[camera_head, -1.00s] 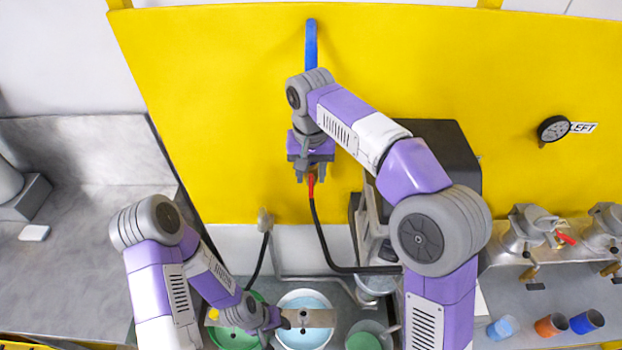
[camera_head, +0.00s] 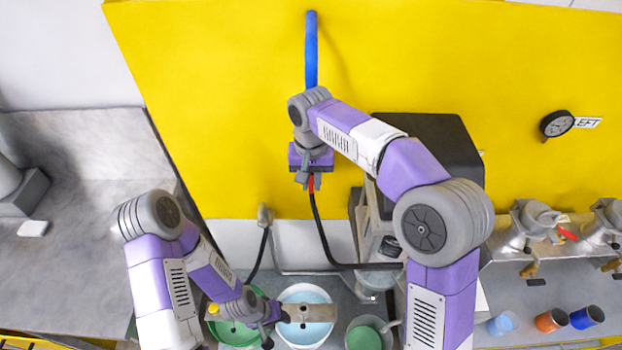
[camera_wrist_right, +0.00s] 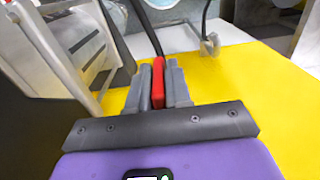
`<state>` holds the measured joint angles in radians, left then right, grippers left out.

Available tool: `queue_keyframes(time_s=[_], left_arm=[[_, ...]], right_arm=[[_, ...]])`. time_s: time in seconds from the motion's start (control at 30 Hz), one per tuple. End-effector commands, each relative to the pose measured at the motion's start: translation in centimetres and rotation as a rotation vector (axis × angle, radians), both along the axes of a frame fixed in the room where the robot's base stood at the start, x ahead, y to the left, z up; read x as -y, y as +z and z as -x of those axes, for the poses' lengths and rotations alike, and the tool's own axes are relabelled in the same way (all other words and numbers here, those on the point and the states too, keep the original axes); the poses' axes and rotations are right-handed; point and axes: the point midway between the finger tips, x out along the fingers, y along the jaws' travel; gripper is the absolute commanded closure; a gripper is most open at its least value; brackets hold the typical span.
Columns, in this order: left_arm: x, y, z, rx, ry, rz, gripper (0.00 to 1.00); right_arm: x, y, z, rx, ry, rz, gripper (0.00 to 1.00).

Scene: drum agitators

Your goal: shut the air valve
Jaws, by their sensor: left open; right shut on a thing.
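The air valve shows as a red handle (camera_head: 311,184) on the yellow panel, with a blue pipe (camera_head: 311,50) above and a black hose (camera_head: 321,232) running down below it. My right gripper (camera_head: 309,183) is in front of the panel, shut on the red handle. In the right wrist view the handle (camera_wrist_right: 158,82) stands upright between the two grey fingers (camera_wrist_right: 160,88). The valve body is hidden behind my gripper and wrist. My left gripper (camera_head: 275,326) is open, low over the bowls, beside a metal plate.
A green bowl (camera_head: 222,331) and a white bowl of pale blue liquid (camera_head: 302,337) stand below the panel. A black gauge (camera_head: 556,124) with a label is at right. Several cups, one of them orange (camera_head: 550,320), stand at the lower right. The grey counter (camera_head: 80,270) at left is mostly clear.

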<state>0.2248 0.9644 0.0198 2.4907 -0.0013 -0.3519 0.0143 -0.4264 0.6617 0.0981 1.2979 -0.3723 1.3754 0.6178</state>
Motion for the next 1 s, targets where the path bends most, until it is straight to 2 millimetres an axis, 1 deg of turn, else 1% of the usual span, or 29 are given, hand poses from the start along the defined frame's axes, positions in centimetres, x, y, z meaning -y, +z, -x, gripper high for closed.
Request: queue_keyframes(time_s=[0.17, 0.37, 1.0], left_arm=[[0.0, -0.1, 0.0, 0.000, 0.000, 0.000, 0.57], [0.0, -0.6, 0.0, 0.000, 0.000, 0.000, 0.57], [0.0, -4.2, 0.0, 0.000, 0.000, 0.000, 0.57]], right_arm=[[0.0, 0.0, 0.1, -0.002, 0.000, -0.008, 1.00], [0.1, 0.0, 0.1, -0.002, -0.002, -0.071, 1.00], [0.4, -0.2, 0.0, -0.001, -0.003, -0.507, 1.00]])
